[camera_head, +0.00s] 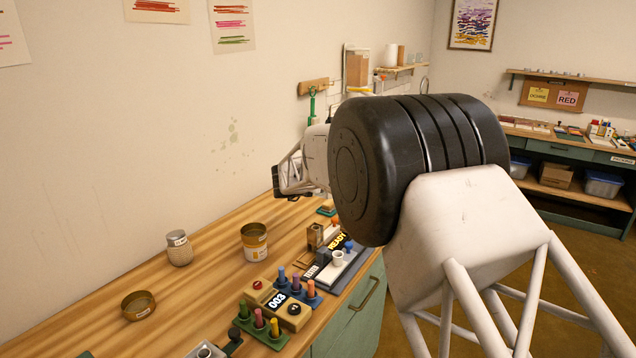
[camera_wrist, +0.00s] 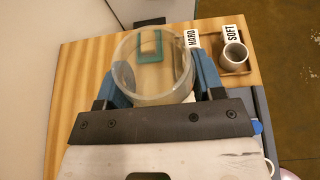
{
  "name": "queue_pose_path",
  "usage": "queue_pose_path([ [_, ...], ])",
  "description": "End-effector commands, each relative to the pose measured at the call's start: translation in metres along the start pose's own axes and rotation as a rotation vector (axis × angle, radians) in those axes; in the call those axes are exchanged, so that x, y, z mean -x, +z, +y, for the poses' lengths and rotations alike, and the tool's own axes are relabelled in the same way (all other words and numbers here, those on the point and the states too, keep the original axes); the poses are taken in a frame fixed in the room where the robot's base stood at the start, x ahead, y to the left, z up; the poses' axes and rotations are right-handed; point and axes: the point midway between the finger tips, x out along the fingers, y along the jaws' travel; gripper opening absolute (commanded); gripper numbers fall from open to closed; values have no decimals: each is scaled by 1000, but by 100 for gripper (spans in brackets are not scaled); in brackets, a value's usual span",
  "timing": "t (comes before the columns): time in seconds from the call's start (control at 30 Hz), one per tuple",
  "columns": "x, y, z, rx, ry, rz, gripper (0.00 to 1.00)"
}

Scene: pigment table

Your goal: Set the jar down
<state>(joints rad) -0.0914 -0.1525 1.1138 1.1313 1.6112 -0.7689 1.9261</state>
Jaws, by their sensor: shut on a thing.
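A clear round jar (camera_wrist: 150,88) is between the blue fingers of my gripper (camera_wrist: 158,72) in the wrist view. My gripper is shut on its sides, and the open rim faces the camera. A teal square outline (camera_wrist: 157,44) shows beyond the jar, partly through its glass. The gap between the jar's base and the table cannot be judged. In the head view my gripper (camera_head: 284,181) is over the far end of the wooden table (camera_head: 205,285), mostly behind my arm; the jar cannot be seen there.
In the wrist view, signs reading HARD (camera_wrist: 192,39) and SOFT (camera_wrist: 230,32) stand close right of the jar, near a small cup (camera_wrist: 235,57) in a wooden tray. In the head view, a tin (camera_head: 254,243), a grey jar (camera_head: 179,250) and a low tin (camera_head: 138,306) stand on the table.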

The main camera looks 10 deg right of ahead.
Motion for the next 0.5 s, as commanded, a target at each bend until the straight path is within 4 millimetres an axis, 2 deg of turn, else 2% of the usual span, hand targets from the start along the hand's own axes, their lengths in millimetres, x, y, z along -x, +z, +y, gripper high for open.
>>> queue_pose_path([
  [0.5,-14,-9,9,-74,-183,1,36],
])
